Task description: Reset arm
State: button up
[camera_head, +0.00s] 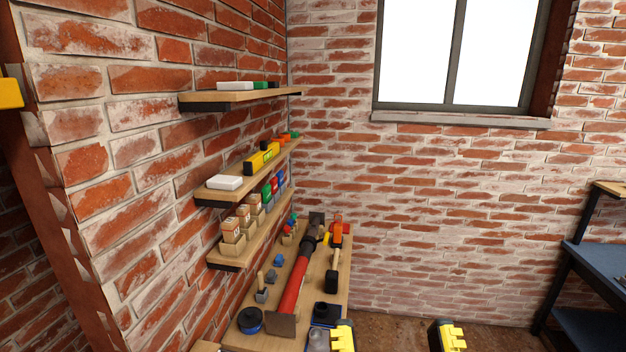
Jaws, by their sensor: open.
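My gripper (396,337) shows at the bottom edge as two yellow and black fingers set wide apart. It is open, and only brown floor shows between the fingers. The left finger overlaps the front right corner of the wooden workbench (259,337) in the picture; I cannot tell how far apart they are. The rest of my arm is out of view.
A long red-handled tool (294,287), a mallet (332,272) and a blue-black round item (250,320) lie on the bench. Three wall shelves (215,199) carry small items. A blue-topped table (601,262) stands at right. Floor between is clear.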

notch_tip(320, 180, up, 15)
jog(key=p, duration=1.1)
jog(key=shift+f+p, duration=0.2)
jog(key=shift+p, duration=0.15)
